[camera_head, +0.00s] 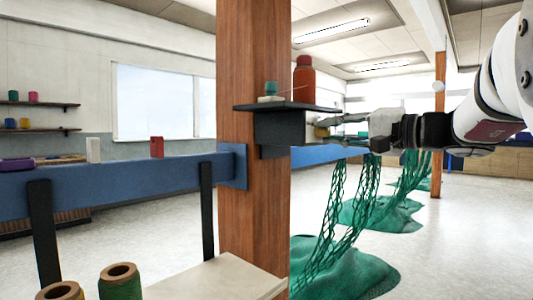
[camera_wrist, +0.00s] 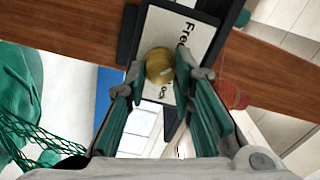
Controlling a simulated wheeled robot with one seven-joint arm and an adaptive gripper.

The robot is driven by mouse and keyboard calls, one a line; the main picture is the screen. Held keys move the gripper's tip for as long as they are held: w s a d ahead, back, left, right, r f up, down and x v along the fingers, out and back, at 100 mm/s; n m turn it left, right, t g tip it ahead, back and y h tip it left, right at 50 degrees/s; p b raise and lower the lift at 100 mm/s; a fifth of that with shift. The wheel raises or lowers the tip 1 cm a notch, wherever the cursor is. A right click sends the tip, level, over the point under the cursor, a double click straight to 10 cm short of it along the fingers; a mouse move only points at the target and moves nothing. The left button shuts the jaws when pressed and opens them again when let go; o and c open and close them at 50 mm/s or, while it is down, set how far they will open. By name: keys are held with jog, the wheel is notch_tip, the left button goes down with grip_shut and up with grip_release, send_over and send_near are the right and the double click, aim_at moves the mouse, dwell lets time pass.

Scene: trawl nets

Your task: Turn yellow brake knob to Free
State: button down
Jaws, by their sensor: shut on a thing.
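The yellow brake knob (camera_wrist: 159,64) sits on a white label plate (camera_wrist: 172,30) on a dark mount fixed to the wooden post. The plate reads "Free" above the knob in the wrist view; a second word below is partly hidden and ends in "ock". A pale mark shows on the knob's lower right, but I cannot tell its pointing direction. My gripper (camera_wrist: 160,74) is shut on the knob, one fingertip on each side. In the head view my gripper (camera_head: 333,125) reaches from the right to the mount; the knob is mostly hidden there.
A dark shelf (camera_head: 286,107) above the mount carries a reddish-brown bottle (camera_head: 304,82) and a small teal-topped item (camera_head: 270,91). The wooden post (camera_head: 254,200) stands close by. Green nets (camera_head: 345,205) hang below my arm. A blue beam (camera_head: 110,183) runs left.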

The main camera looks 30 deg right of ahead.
jog(key=shift+f+n+b, duration=0.15)
jog(key=shift+n+b, duration=0.95)
jog(key=shift+b, duration=0.7)
jog(key=shift+n+b, duration=0.3)
jog(key=c, duration=1.4)
grip_release()
jog(key=shift+o, duration=0.2)
jog(key=v, duration=1.2)
